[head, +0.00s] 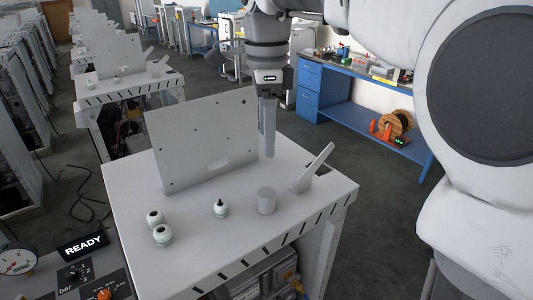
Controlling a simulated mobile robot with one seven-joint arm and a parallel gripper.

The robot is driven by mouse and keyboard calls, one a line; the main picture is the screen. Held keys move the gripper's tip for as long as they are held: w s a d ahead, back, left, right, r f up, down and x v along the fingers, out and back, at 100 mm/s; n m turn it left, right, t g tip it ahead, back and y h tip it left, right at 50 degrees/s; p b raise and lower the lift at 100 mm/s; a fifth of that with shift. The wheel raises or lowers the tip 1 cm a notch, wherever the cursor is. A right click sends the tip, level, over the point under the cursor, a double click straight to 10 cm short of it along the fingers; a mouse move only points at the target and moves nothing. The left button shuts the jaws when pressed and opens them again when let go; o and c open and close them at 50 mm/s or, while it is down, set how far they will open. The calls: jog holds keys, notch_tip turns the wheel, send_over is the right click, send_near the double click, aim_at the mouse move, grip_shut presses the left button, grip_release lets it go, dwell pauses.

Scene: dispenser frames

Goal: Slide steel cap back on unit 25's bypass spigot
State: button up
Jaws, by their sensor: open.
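The near unit's white top (185,270) carries a short grey cylinder (266,201), which looks like the steel cap. It stands upright right of centre; whether it sits over anything is hidden. To its left is a small black-tipped spigot (220,208), uncovered. Two white fittings with dark openings (155,217) stand further left. No number 25 is legible, so I cannot tell which of these is the bypass spigot. My gripper (268,152) points down beside the upright panel, above and behind the cylinder, apart from it. It is open and seen nearly edge-on, with nothing visible in it.
An upright grey panel (205,140) stands at the back of the top. A slanted grey lever (315,168) rises right of the cylinder. A blue bench (345,88) stands behind. The top's front-left is clear.

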aim_at(266, 192)
notch_tip(266, 192, down, 11)
jog(key=shift+s+f, duration=0.1)
jog(key=shift+w+f+p, duration=0.2)
jog(key=shift+f, duration=1.3)
jog(key=shift+w+f+p, duration=0.15)
jog(key=shift+w+f, duration=0.05)
jog(key=shift+f, duration=1.25)
jog(key=shift+a, duration=0.1)
grip_shut()
